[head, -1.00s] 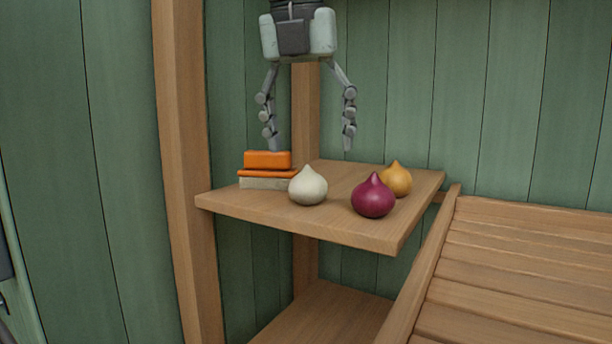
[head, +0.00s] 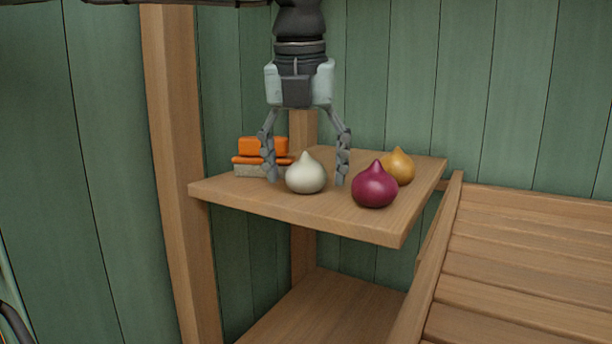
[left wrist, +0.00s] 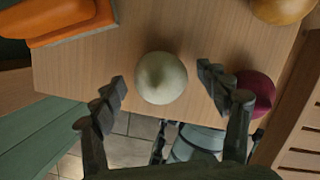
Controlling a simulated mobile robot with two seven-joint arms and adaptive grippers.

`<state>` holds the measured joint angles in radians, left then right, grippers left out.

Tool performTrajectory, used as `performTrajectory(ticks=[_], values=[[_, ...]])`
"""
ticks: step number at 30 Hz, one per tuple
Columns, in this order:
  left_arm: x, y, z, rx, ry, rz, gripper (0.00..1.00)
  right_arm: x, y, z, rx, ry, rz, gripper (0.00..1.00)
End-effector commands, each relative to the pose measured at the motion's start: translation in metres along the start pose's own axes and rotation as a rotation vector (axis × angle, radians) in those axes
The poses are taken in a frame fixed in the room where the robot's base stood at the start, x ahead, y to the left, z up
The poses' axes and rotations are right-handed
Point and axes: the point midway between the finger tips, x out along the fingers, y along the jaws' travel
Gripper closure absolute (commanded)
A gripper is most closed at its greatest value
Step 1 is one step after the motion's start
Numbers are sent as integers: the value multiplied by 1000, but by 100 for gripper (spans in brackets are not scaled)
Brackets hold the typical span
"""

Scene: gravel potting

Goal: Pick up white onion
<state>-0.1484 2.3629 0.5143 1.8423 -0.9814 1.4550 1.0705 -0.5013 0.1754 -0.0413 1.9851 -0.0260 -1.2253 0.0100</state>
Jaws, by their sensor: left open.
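The white onion (head: 306,174) sits upright on the wooden shelf (head: 240,200), left of the red onion. It also shows in the left wrist view (left wrist: 161,78), centred ahead of the fingers. My left gripper (head: 307,183) points down with its fingers spread wide, one on either side of the white onion in the head view. In the left wrist view the gripper (left wrist: 163,84) is open and empty, with visible gaps between both fingers and the onion.
A red onion (head: 374,186) stands close to the right finger, with a yellow onion (head: 399,165) behind it. An orange-and-grey stacked item (head: 262,148) lies left of the white onion. A wooden post (head: 172,150) rises at the shelf's left; a slatted bench (head: 520,250) is at right.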

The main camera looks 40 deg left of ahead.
Motion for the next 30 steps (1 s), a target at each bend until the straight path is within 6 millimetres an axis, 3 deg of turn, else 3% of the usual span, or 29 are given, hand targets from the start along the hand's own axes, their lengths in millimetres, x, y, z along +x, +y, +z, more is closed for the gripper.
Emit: performTrajectory(ticks=[5,18,30], values=[[0,0,0,0,-1,0,27,1,-1,0,-2,-1,-2,60],[-1,0,0,0,-2,-1,81,-2,-1,-4,-2,10,-2,60],[-11,0,4,-1,-4,-1,81,-3,-1,-5,-1,12,-1,60]])
